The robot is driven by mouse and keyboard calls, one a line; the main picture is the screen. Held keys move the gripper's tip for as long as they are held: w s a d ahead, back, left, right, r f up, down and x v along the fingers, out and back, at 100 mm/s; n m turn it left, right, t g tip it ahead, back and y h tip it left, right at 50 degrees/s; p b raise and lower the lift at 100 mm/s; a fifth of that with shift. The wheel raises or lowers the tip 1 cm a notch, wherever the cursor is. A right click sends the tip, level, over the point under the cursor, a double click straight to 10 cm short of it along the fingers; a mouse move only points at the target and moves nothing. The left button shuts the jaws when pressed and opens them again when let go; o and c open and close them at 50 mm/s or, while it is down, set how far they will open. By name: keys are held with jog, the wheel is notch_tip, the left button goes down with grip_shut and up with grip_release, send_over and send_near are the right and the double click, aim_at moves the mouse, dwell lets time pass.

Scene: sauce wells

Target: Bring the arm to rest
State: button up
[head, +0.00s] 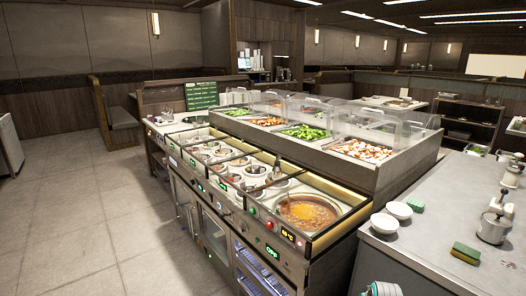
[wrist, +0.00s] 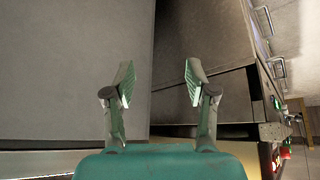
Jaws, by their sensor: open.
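My gripper (wrist: 159,84) is open and empty in the wrist view, its two fingers apart with green ribbed pads. Behind the fingers are plain grey panels and a dark gap; nothing sits between the pads. In the head view a small white and teal part of my arm shows at the bottom edge, right of centre; the gripper itself cannot be made out there.
The sauce-well counter (head: 320,244) runs through the middle, with a soup pot (head: 308,213) near its front end. A grey worktop (head: 430,240) at right holds white bowls (head: 384,223), a sponge (head: 466,253) and a metal dispenser (head: 493,228). Open floor (head: 70,230) lies at left.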

jog(key=s+a+f+t, duration=0.1)
jog(key=s+a+f, duration=0.25)
jog(key=s, duration=0.45)
jog(key=s+a+f+t, duration=0.1)
jog(key=s+a+f, duration=0.25)
jog(key=s, duration=0.45)
jog(key=s+a+f+t, duration=0.1)
jog(key=s+a+f, duration=0.1)
jog(key=s+f, duration=0.35)
jog(key=s+a+r+t, duration=0.1)
jog(key=s+a+r, duration=0.15)
jog(key=s, duration=0.65)
jog(key=s+a+r+t, duration=0.1)
jog(key=s+a+r, duration=0.15)
jog(key=s, duration=0.65)
jog(key=s+a+r+n+t+y, duration=0.1)
jog(key=s+r+t, duration=0.2)
jog(key=s+r, duration=1.6)
notch_tip(320, 180, up, 3)
jog(key=shift+a+r+t, duration=0.2)
jog(key=shift+a+t, duration=0.1)
jog(key=shift+a, duration=0.05)
